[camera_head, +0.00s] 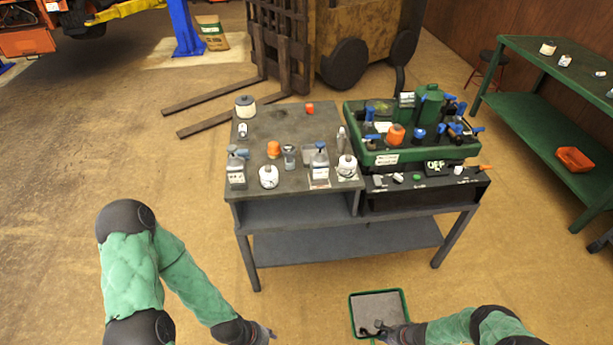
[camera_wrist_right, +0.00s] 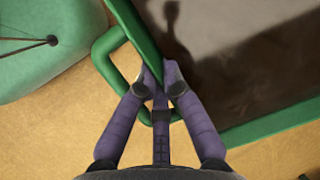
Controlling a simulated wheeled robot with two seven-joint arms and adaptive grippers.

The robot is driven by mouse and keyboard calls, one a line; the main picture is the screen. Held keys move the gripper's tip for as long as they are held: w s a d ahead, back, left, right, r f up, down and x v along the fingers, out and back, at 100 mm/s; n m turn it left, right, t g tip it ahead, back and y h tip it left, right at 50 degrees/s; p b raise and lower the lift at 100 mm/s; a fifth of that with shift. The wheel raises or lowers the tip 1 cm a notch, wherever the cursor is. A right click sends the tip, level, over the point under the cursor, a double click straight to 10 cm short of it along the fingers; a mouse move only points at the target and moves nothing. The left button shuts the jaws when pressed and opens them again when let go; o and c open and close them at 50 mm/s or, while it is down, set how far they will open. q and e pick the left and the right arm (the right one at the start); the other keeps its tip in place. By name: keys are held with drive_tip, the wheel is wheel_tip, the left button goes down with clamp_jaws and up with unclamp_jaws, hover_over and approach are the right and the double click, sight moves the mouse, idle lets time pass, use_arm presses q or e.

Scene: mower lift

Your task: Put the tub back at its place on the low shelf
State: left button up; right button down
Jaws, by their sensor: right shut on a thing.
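The tub (camera_head: 352,312) is a shallow green-rimmed container with a grey inside, low at the bottom centre of the head view. In the right wrist view its green rim and side (camera_wrist_right: 262,130) show close up, with a loop handle (camera_wrist_right: 98,52) at its edge. My right gripper (camera_head: 376,331) is shut on the tub's edge by the handle, seen between the fingers (camera_wrist_right: 161,75). My left gripper (camera_head: 270,335) is at the bottom edge, left of the tub and apart from it; its jaws are too small to read. A low shelf (camera_head: 340,243) runs under the grey workbench.
The grey workbench (camera_head: 275,125) holds bottles, cans and a green crate (camera_head: 400,157). A green bench (camera_head: 545,105) at right has a lower shelf with an orange-red bin (camera_head: 574,159). A forklift (camera_head: 350,45) stands behind. The floor between tub and workbench is clear.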

drive_tip(key=w+a+r+n+g, duration=0.1)
drive_tip(key=w+a+r+n, duration=0.25)
drive_tip(key=r, duration=0.25)
drive_tip(key=w+a+r+n+g+y, duration=0.1)
drive_tip(key=w+a+r+n, duration=0.1)
drive_tip(key=w+r, duration=0.3)
drive_tip(key=w+a+r+n+g, duration=0.1)
drive_tip(key=w+a+r+n, duration=0.1)
drive_tip(key=w+r, duration=0.3)
drive_tip(key=s+a+r+n+g, duration=0.1)
drive_tip(key=r+n, duration=0.3)
drive_tip(key=r, duration=0.7)
drive_tip(key=s+a+r+n+g+h, duration=0.1)
drive_tip(key=r+n, duration=0.4)
drive_tip(key=r, duration=0.5)
drive_tip(key=a+g, duration=0.1)
drive_tip(key=a, duration=0.1)
drive_tip(key=shift+a+r, duration=0.3)
drive_tip(key=shift+r, duration=0.1)
drive_tip(key=shift+w, duration=0.1)
